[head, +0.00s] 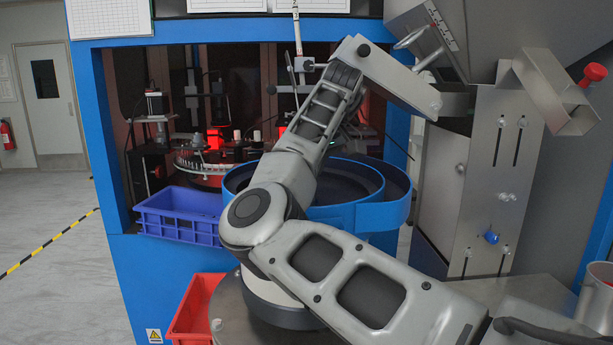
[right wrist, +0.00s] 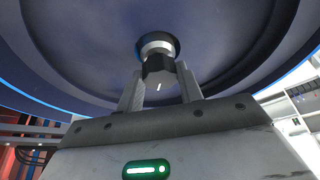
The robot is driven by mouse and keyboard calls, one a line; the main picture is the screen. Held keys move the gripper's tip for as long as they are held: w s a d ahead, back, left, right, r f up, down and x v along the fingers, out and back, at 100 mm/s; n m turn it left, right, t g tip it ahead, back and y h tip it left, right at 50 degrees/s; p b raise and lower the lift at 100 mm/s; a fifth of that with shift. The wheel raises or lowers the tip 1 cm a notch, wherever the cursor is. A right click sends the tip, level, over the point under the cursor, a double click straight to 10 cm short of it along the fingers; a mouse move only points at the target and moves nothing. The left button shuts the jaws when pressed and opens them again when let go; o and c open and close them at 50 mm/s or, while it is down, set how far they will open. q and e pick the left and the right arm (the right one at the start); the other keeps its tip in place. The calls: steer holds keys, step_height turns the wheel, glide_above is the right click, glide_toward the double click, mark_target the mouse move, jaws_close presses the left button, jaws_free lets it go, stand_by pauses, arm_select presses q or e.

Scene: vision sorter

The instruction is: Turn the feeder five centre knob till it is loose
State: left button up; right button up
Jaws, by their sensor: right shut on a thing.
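The feeder's blue bowl (head: 350,215) stands in the middle of the head view, partly hidden behind my right arm. Its centre knob cannot be seen there. In the right wrist view the dark centre knob (right wrist: 158,66), with a bright metal collar, sits in the middle of the dark bowl interior (right wrist: 225,50). My right gripper (right wrist: 159,76) has a finger on either side of the knob and is shut on it. I cannot tell how loose the knob is. My left gripper is not in view.
A blue crate (head: 182,214) stands left of the bowl and a red bin (head: 190,318) below it. A steel hopper and chute (head: 552,92) with a metal panel (head: 485,170) stand at the right. A red-lit machine bay (head: 205,140) lies behind.

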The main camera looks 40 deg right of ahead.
steer(key=shift+f, duration=0.1)
steer(key=o, duration=1)
steer(key=shift+r, duration=0.3)
steer(key=s, duration=0.4)
steer(key=s+d+b, duration=0.1)
steer(key=s, duration=0.3)
steer(key=s+d, duration=0.1)
steer(key=s, duration=0.3)
steer(key=shift+s+r+b, duration=0.15)
steer(key=shift+r+b, duration=0.1)
steer(key=shift+b, duration=0.15)
